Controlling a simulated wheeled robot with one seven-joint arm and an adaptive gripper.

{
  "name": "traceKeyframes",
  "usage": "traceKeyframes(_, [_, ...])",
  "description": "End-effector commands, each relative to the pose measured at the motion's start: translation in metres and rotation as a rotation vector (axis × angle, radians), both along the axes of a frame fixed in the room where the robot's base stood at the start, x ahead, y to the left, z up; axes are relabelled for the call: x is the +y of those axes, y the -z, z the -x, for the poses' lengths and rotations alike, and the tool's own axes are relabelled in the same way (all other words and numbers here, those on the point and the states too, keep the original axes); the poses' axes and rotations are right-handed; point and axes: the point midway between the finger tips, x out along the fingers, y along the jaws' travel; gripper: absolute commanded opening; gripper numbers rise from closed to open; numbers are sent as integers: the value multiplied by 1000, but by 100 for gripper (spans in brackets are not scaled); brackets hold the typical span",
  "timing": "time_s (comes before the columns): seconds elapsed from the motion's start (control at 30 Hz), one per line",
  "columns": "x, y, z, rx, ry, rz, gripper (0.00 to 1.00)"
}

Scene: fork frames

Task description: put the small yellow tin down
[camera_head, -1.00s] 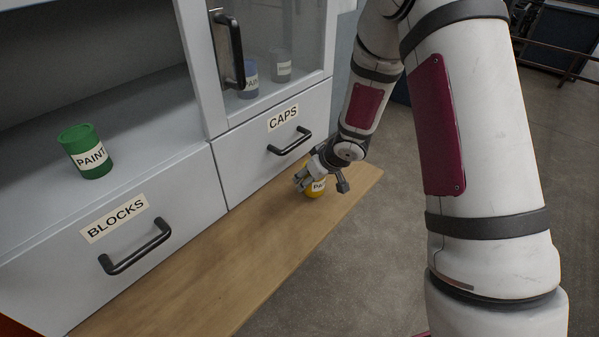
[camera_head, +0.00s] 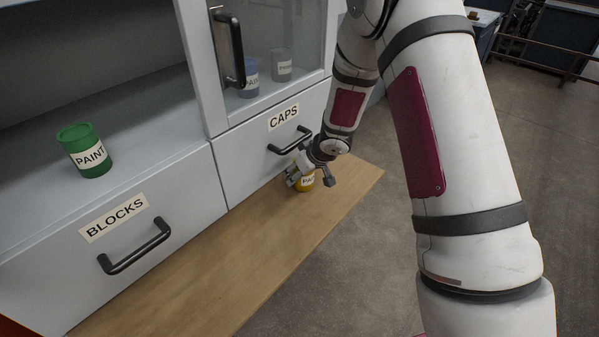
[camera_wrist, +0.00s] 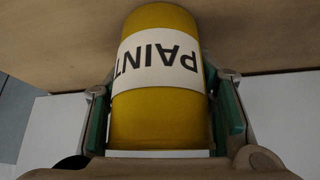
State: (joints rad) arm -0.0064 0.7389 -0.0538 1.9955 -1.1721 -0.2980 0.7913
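The small yellow tin (camera_head: 305,184) with a white PAINT label is at the wooden ledge, just below the CAPS drawer. In the wrist view the tin (camera_wrist: 158,118) fills the space between the green-padded fingers. My gripper (camera_head: 303,178) is around it with a finger on each side; in the wrist view the fingers (camera_wrist: 163,125) sit close against the tin's sides. Whether the tin touches the wooden surface or hangs just above it I cannot tell. Part of the tin is hidden by the gripper in the head view.
The wooden ledge (camera_head: 235,262) is clear toward the front left. The CAPS drawer handle (camera_head: 290,141) is close to my gripper, and the BLOCKS handle (camera_head: 135,246) juts out further left. A green tin (camera_head: 85,150) stands on the shelf. Two tins are behind the glass door (camera_head: 275,50).

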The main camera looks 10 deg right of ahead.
Motion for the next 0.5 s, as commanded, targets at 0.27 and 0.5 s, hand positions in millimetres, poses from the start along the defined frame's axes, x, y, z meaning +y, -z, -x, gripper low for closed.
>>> traceKeyframes(0.27, [0, 0, 0, 0, -1, 0, 68])
traceKeyframes(0.5, [-1, -8, 2, -1, 1, 0, 68])
